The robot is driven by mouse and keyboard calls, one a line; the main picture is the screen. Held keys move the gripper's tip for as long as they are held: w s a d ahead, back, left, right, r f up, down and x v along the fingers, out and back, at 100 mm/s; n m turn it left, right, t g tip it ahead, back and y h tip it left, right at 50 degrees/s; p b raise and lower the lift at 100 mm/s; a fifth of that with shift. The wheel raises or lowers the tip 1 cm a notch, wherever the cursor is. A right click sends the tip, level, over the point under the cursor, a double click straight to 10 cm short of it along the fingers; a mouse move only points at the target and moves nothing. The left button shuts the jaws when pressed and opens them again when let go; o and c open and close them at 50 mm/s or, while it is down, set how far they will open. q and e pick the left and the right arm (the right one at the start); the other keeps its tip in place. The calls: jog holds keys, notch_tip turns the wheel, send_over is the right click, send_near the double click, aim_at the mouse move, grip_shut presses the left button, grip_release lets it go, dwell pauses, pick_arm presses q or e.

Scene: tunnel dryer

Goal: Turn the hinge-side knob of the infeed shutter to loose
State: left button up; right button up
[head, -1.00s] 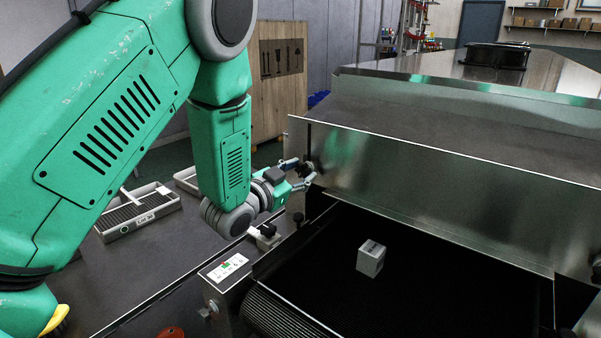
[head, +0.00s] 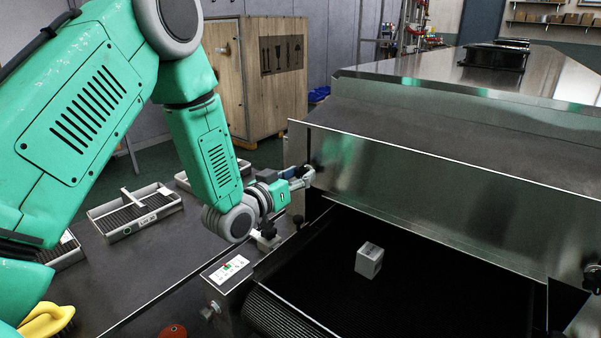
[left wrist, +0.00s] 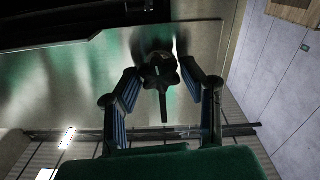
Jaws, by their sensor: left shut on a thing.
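The infeed shutter (head: 430,195) is a wide bare-metal panel across the dryer mouth. My left gripper (head: 304,177) is at the shutter's left end, its fingers reaching in from the left. In the left wrist view, a dark lobed knob (left wrist: 160,72) with a bar pointing down the picture sits between the fingers, and the left gripper is shut on it. In the head view the gripper mostly hides this knob. A second dark knob (head: 592,276) is at the shutter's right end, at the picture edge. My right gripper is not in view.
A small pale box (head: 369,261) rests on the dark belt (head: 420,295) below the shutter. A control panel (head: 229,269) and small black clamp knobs (head: 267,229) are near my left wrist. Grey trays (head: 135,211), a yellow-handled brush (head: 44,320) and a wooden crate (head: 225,80) are left.

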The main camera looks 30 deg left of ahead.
pick_arm(q)
jog(key=shift+a+n, duration=0.15)
jog(key=shift+n, duration=1.15)
jog(key=shift+p, duration=0.3)
jog(key=o, duration=1.1)
jog(key=shift+s+a, duration=0.1)
jog(key=s, duration=0.8)
jog(key=s+a, duration=0.1)
jog(key=s, duration=0.2)
jog(key=shift+s+f, duration=0.1)
jog(key=shift+s, duration=0.3)
